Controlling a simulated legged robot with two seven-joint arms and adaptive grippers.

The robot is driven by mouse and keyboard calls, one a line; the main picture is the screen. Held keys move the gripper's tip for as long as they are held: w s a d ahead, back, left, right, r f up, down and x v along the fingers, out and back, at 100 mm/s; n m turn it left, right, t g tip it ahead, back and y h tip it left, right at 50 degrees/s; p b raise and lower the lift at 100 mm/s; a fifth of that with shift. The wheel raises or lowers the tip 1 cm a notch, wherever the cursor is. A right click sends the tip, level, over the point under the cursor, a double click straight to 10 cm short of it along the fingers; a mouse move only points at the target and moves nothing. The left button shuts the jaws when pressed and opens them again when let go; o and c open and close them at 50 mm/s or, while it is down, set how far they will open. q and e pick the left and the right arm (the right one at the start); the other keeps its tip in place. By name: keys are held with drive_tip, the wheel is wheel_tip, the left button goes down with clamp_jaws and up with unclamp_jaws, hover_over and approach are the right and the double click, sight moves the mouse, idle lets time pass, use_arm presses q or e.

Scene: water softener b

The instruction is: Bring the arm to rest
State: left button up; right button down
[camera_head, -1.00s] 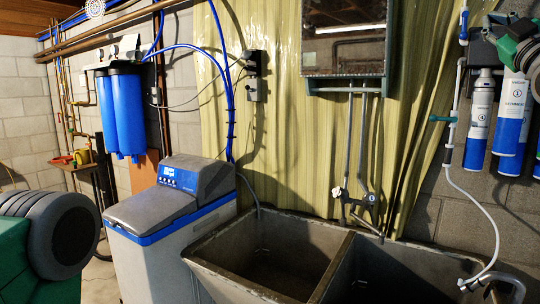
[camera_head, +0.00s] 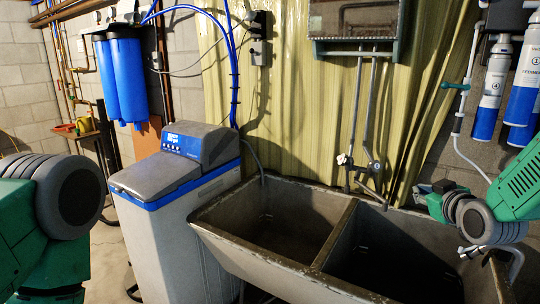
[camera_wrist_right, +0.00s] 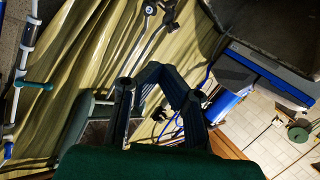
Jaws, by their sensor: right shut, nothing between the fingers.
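My right arm (camera_head: 515,190) comes in from the right edge in the head view. Its gripper (camera_head: 428,192) points left and appears in front of the back right part of the sink. In the right wrist view the dark fingers (camera_wrist_right: 160,75) are closed together with nothing held. My left arm (camera_head: 60,200) shows at the left edge as green links and a grey ribbed joint; its gripper is outside the view. The grey water softener (camera_head: 165,220) with a blue band and a control head (camera_head: 205,145) stands left of the sink, apart from the right gripper.
A concrete double sink (camera_head: 345,240) fills the lower middle. A tap (camera_head: 365,170) with two pipes stands behind it. White and blue filter cartridges (camera_head: 490,90) and a pale hose (camera_head: 462,110) hang at the right. Blue filter housings (camera_head: 120,80) hang at the upper left.

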drive_tip(key=s+a+f+g, duration=0.1)
drive_tip(key=s+f, duration=0.2)
drive_tip(key=f, duration=0.3)
drive_tip(key=s+a+f+m+g, duration=0.1)
drive_tip(key=s+f+g, duration=0.1)
drive_tip(key=s+f, duration=0.2)
drive_tip(key=s+a+f+g, duration=0.1)
drive_tip(key=s+f, duration=0.3)
drive_tip(key=f, duration=0.4)
drive_tip(key=shift+a+m+g, duration=0.25)
drive_tip(key=shift+m+g, duration=0.15)
drive_tip(key=shift+g, duration=0.1)
drive_tip(key=s+a+f+m+g, duration=0.1)
drive_tip(key=s+f+g, duration=0.35)
drive_tip(key=s, duration=0.75)
drive_tip(key=s+a+f+m+g, duration=0.1)
drive_tip(key=s+a+f+g, duration=0.1)
drive_tip(key=s+f, duration=0.75)
drive_tip(key=s+a+f+m+g, duration=0.1)
drive_tip(key=s+f+g, duration=0.3)
drive_tip(key=s, duration=1.1)
drive_tip(key=shift+n+t, duration=0.4)
drive_tip(key=shift+t, duration=0.05)
drive_tip(key=w+f+b, duration=0.1)
drive_tip(key=b, duration=0.1)
drive_tip(key=w+a+f+b, duration=0.1)
drive_tip(key=f+b, duration=0.1)
drive_tip(key=b, duration=0.1)
drive_tip(key=shift+w+f, duration=0.25)
drive_tip(key=shift+w, duration=0.1)
